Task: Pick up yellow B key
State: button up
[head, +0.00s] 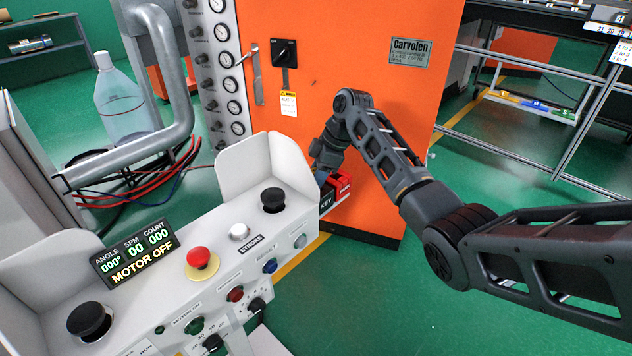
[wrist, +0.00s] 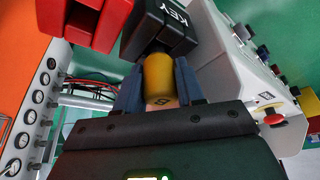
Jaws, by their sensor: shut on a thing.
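The yellow B key (wrist: 158,74) shows in the wrist view as a yellow rounded body with a letter B on its lighter end. My gripper (wrist: 158,88) is shut on it, with one blue-grey finger on each side. The key's far end meets the black block marked KEY (wrist: 168,26); I cannot tell whether it sits inside it. In the head view, my gripper (head: 318,178) is beside the black KEY block (head: 326,202), partly hidden by the panel's side guard. The key is not distinguishable there.
A red block (head: 342,186) adjoins the KEY block, in front of the orange machine (head: 340,60). The white control panel (head: 150,290), with buttons and a raised side guard (head: 262,165), stands close to the left. Green floor (head: 400,310) is open at the lower right.

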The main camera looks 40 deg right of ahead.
jog(key=shift+r, duration=0.2)
jog(key=shift+r, duration=0.25)
notch_tip(320, 180, up, 3)
jog(key=shift+w+r+b, duration=0.1)
jog(key=shift+r+b, duration=0.1)
jog(key=shift+b, duration=0.15)
jog(key=s+d+r+p, duration=0.6)
jog(key=s+r, duration=0.3)
jog(key=r, duration=0.3)
jog(key=shift+d+r, duration=0.15)
jog(key=shift+d, duration=0.55)
jog(key=shift+s, duration=0.1)
